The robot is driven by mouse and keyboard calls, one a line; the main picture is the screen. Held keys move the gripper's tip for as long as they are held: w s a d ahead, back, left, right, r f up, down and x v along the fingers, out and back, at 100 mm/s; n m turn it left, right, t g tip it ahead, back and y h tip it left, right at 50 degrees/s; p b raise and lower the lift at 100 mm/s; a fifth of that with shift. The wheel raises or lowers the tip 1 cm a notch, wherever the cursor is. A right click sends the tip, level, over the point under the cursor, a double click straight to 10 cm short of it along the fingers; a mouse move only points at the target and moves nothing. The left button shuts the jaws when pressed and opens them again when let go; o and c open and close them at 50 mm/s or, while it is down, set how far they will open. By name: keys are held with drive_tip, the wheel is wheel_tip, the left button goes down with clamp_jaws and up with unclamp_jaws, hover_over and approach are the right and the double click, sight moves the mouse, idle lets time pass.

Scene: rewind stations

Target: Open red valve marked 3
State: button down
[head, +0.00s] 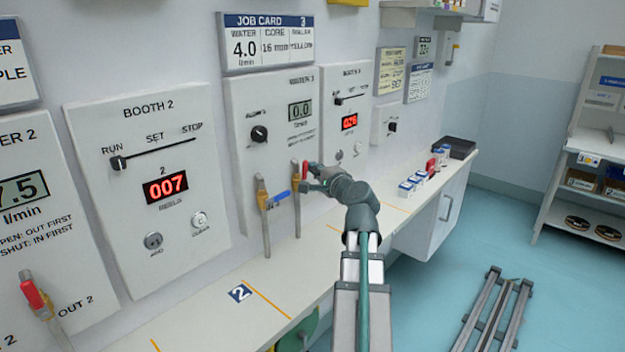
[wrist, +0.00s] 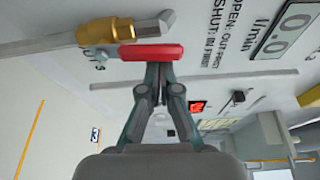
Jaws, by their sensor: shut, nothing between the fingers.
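The red valve lever (head: 305,170) is on the wall under the WATER 3 panel, right of a blue-handled valve (head: 278,197). In the wrist view the red lever (wrist: 150,52) runs left to right in the picture, beside its brass valve body (wrist: 98,31). My gripper (head: 314,181) is at the red lever in the head view. In the wrist view my gripper (wrist: 160,66) has its fingertips together at the lever's near edge; they are not around it, and I cannot tell if they touch. The WATER 3 display (head: 300,111) reads 0.0.
The Booth 2 panel (head: 147,180) is to the left, with another red lever (head: 32,290) at OUT 2. A white bench (head: 215,318) runs below the valves. Small boxes (head: 413,184) and a dark tray (head: 455,147) stand further along it.

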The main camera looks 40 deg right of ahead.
drive_tip(key=shift+a, duration=0.3)
drive_tip(key=shift+a+r+b, duration=0.1)
drive_tip(key=shift+b, duration=0.2)
idle(0.3)
drive_tip(key=d+b, duration=0.1)
drive_tip(key=d, duration=0.3)
drive_tip(key=v, duration=0.9)
drive_tip(key=shift+s, duration=0.4)
